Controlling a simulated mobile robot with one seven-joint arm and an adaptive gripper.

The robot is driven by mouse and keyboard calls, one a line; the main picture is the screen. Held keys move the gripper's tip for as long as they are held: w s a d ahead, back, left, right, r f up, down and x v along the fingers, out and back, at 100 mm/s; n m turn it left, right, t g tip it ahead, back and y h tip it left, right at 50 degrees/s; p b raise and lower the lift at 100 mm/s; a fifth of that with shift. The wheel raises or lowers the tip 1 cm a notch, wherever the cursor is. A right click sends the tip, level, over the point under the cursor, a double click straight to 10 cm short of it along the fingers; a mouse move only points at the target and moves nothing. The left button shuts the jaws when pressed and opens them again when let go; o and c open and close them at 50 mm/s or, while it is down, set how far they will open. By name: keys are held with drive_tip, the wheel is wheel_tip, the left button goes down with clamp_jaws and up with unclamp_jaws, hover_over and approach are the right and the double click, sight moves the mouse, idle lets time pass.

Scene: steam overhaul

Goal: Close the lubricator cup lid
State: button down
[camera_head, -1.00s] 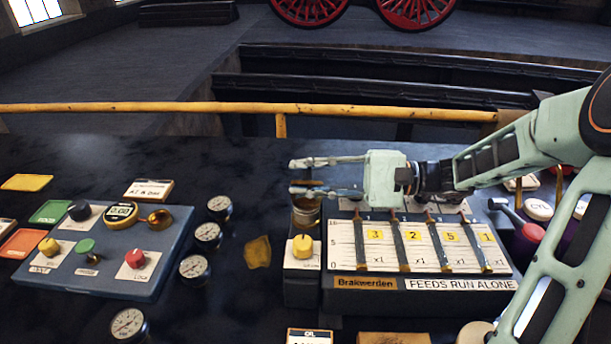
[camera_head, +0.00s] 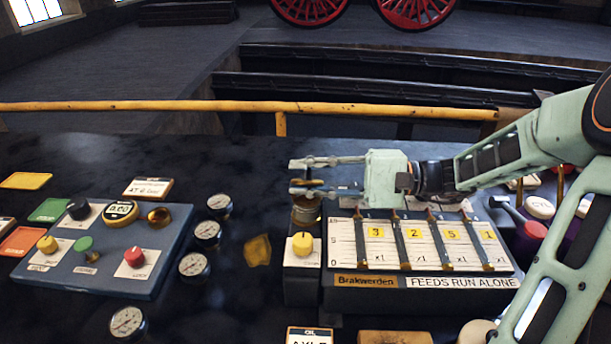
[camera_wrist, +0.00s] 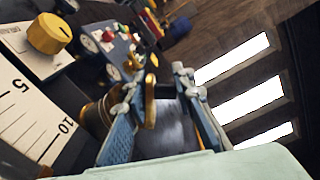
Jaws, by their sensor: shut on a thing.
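The lubricator cup (camera_head: 306,211) is a small brass cylinder at the back left corner of the lubricator box. In the wrist view the cup (camera_wrist: 97,116) is partly hidden behind the left finger. Its brass lid (camera_wrist: 150,102) stands raised, seen nearly edge-on between my fingers. In the head view the lid shows as a small brass patch by the lower finger, just above the cup. My gripper (camera_head: 312,174) reaches in from the right over the cup and is shut on the lid. It also shows in the wrist view (camera_wrist: 158,92).
The box's white scale panel (camera_head: 415,245) and yellow knob (camera_head: 302,244) are below my gripper. Several gauges (camera_head: 208,233) and a blue control panel (camera_head: 110,260) stand to the left. A yellow rail (camera_head: 200,108) runs behind the table. A red-ended lever (camera_head: 534,231) is at right.

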drive_tip(key=shift+s+f+n+b, duration=0.15)
drive_tip(key=shift+n+b, duration=0.15)
drive_tip(key=shift+n, duration=0.2)
idle(2.7)
idle(0.5)
drive_tip(key=c, duration=1.8)
unclamp_jaws()
drive_tip(key=shift+d+f, duration=0.1)
drive_tip(key=d, duration=0.7)
drive_tip(key=shift+s+d+r, duration=0.1)
drive_tip(key=shift+d+r, duration=0.1)
drive_tip(key=shift+d, duration=0.2)
drive_tip(key=shift+c, duration=0.5)
